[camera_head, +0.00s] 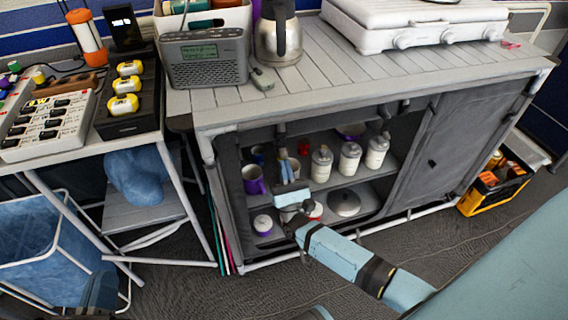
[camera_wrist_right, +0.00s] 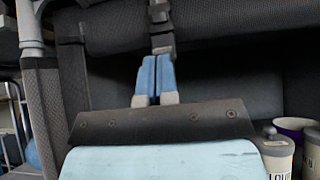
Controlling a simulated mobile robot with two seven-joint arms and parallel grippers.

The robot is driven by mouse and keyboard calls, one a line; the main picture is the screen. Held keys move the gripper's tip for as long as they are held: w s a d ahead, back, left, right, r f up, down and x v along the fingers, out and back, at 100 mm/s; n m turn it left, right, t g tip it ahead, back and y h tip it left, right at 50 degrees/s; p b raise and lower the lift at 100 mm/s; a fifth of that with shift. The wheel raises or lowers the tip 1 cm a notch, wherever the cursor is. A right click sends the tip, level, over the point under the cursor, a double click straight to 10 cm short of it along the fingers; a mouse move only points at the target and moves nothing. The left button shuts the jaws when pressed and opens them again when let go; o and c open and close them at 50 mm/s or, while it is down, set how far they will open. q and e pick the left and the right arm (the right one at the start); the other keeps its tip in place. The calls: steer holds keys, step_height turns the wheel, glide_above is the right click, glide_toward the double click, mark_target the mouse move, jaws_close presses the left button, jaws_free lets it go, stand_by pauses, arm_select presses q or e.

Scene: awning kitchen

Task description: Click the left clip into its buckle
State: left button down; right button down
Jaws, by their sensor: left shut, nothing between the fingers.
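The left clip (camera_wrist_right: 162,44) is a small dark piece at the lower end of a black strap under the rolled-up cloth at the cabinet's open left side. Its dark buckle (camera_wrist_right: 160,14) shows just above it on the strap; whether they are joined I cannot tell. My left gripper (camera_head: 97,292) is a dark shape at the bottom left edge, shut and empty, far from the clip.
The cabinet shelves hold white bottles (camera_head: 350,158), a purple mug (camera_head: 253,180) and a dark lidded pan (camera_head: 344,202). The slatted top (camera_head: 330,75) carries a radio (camera_head: 204,58), a kettle (camera_head: 279,35) and a white stove (camera_head: 420,25). A side table stands at left; an orange-black crate (camera_head: 493,183) at right.

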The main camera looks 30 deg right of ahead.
steer(key=shift+a+r+y, duration=0.1)
steer(key=shift+r+y, duration=0.15)
steer(key=shift+y, duration=0.05)
steer(key=v, duration=0.7)
steer(key=shift+s+f, duration=0.2)
steer(key=shift+f, duration=0.15)
